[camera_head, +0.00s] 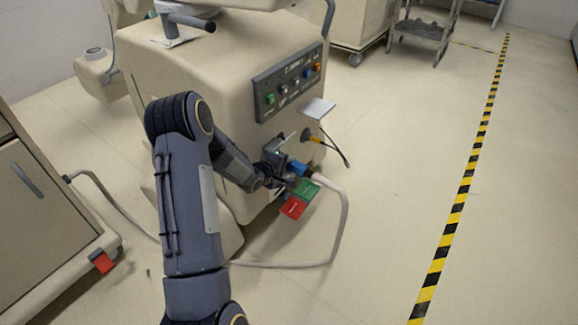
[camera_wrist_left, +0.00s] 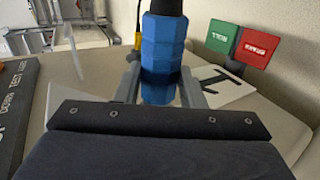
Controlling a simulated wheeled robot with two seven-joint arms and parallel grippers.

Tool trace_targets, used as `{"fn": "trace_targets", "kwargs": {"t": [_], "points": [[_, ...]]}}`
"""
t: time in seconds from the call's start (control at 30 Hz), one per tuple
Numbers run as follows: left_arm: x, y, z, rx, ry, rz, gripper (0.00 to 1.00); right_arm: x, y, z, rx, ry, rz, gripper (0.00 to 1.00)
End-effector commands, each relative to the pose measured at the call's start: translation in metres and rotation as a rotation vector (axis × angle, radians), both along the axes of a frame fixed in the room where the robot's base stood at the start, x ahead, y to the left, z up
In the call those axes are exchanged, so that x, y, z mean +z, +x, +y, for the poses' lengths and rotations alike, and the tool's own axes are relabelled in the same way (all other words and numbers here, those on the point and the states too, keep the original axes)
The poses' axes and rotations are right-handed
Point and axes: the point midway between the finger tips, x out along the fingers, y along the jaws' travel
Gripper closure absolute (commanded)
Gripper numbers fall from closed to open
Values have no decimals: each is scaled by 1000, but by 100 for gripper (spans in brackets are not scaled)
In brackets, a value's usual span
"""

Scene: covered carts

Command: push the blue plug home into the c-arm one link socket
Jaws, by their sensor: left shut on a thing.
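The blue plug (camera_head: 297,168) is at the lower front of the beige c-arm cart (camera_head: 243,190), with a grey cable running from it. In the left wrist view the ribbed blue plug (camera_wrist_left: 162,58) stands between the two grey fingers. My left gripper (camera_head: 282,160) is shut on it; in the left wrist view the fingers (camera_wrist_left: 161,88) press its sides. The label panel (camera_head: 290,80) appears to read C-ARM 1. The link socket is hidden behind the gripper and plug, so I cannot tell how deep the plug sits. My right gripper is not in view.
Green (camera_head: 306,190) and red (camera_head: 293,208) tags sit just below the plug. A yellow plug (camera_head: 316,139) with a black cable is close by on the right. The grey cable (camera_head: 343,225) loops over the floor towards the left cart (camera_head: 40,225). Floor to the right is clear.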

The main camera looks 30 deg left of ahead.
Motion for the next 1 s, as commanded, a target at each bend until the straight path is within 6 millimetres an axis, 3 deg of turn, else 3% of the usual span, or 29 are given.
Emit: {"fn": "trace_targets", "kwargs": {"t": [1.0], "points": [[1, 2, 26, 1, 0, -1, 93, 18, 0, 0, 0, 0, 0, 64]]}}
